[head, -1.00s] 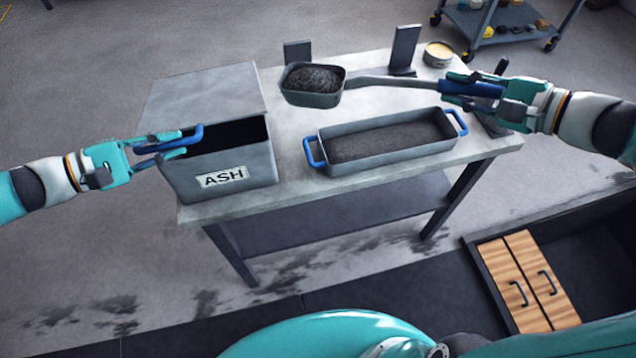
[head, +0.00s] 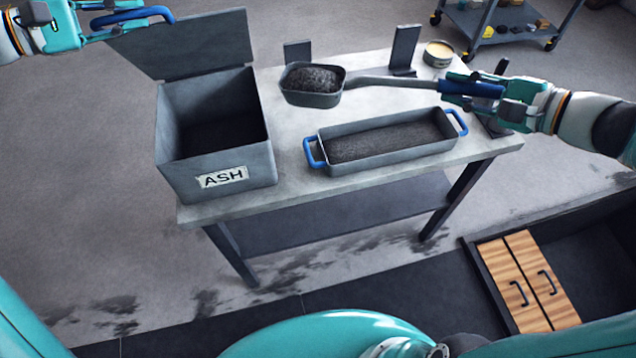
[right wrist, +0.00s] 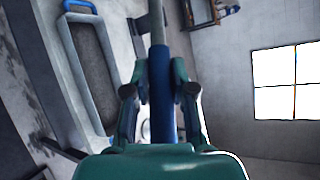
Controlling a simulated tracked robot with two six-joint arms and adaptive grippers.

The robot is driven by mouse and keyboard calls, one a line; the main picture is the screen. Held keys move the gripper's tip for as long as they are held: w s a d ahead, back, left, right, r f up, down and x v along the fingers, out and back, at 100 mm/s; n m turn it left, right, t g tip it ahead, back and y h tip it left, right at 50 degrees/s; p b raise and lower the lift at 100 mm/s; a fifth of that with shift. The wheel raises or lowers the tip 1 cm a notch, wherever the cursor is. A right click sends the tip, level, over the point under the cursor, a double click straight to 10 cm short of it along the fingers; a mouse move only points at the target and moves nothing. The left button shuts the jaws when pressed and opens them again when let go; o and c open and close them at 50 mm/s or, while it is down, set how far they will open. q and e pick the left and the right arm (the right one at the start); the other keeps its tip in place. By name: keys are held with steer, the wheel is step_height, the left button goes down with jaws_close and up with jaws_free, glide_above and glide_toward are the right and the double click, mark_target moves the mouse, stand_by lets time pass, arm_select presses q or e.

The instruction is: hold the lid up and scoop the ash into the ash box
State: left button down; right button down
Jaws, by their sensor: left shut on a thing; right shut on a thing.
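The ash box (head: 216,165), labelled ASH, stands at the left end of the table with its lid (head: 190,42) raised and its dark inside showing. My left gripper (head: 112,22) is shut on the lid's blue handle (head: 145,14) at upper left. My right gripper (head: 473,92) is shut on the blue grip of the scoop (head: 320,97); the grip also shows in the right wrist view (right wrist: 161,95). The scoop holds a heap of dark ash (head: 312,78) and is level above the table, right of the box. The ash pan (head: 390,155), with blue handles, still contains dark ash.
The table (head: 300,205) carries two dark upright plates (head: 404,48) at its back and a round tin (head: 438,53). A cart (head: 510,25) stands behind at upper right.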

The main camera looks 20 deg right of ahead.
arm_select(q)
steer(key=shift+w+r, duration=0.4)
steer(key=shift+w, duration=0.25)
steer(key=shift+w+r, duration=0.4)
steer(key=shift+w, duration=0.2)
arm_select(e)
steer(key=shift+r, duration=0.1)
steer(key=shift+a, duration=0.1)
